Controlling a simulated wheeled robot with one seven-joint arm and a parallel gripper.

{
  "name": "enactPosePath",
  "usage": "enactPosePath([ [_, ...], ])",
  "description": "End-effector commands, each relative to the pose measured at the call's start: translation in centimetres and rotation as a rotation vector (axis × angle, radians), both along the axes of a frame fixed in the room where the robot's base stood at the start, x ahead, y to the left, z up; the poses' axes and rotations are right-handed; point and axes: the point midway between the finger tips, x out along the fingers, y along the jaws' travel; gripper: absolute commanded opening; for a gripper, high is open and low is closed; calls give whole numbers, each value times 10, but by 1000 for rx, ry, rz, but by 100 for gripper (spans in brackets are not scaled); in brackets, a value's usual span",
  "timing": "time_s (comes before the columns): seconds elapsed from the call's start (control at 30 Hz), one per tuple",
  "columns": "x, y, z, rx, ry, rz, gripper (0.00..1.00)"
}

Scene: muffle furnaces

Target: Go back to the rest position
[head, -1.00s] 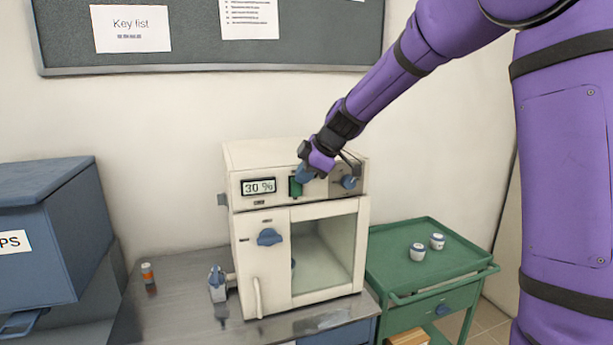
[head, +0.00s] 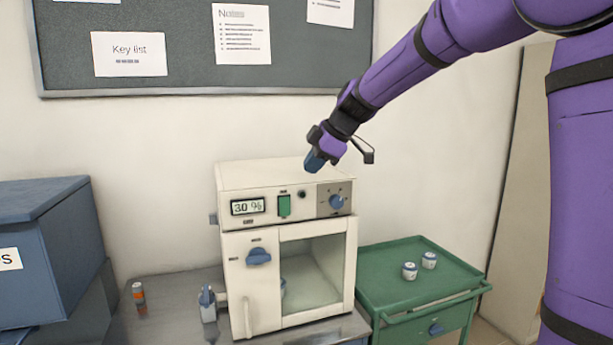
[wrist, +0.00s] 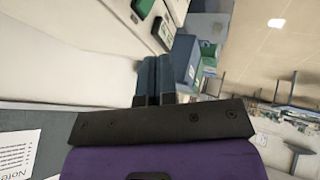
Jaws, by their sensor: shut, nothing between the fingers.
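My gripper (head: 314,163) is in the air in the head view, just above the top of the white furnace (head: 289,236), apart from its front panel. Its blue fingers are together and hold nothing; they also show side by side in the wrist view (wrist: 154,75). The furnace display (head: 248,206) reads 30 %. Beside it are a green switch (head: 284,206) and a blue knob (head: 336,202). The furnace door with its window is shut, with a blue knob (head: 258,256) on its left part.
A green cart (head: 380,277) with two small white jars (head: 409,270) stands to the right. A blue box (head: 45,240) is at the left. An orange-topped bottle (head: 138,294) and a small blue-topped container (head: 207,303) stand on the bench. A notice board (head: 180,70) hangs behind.

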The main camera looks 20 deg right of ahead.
Motion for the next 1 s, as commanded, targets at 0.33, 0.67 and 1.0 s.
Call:
enactPosePath([
  [0.33, -1, -1, 4, 0, 0, 1, 0],
  [0.67, -12, 0, 6, 0, 14, -27, 0],
  [1.0, -126, -2, 17, 31, 165, -384, 0],
])
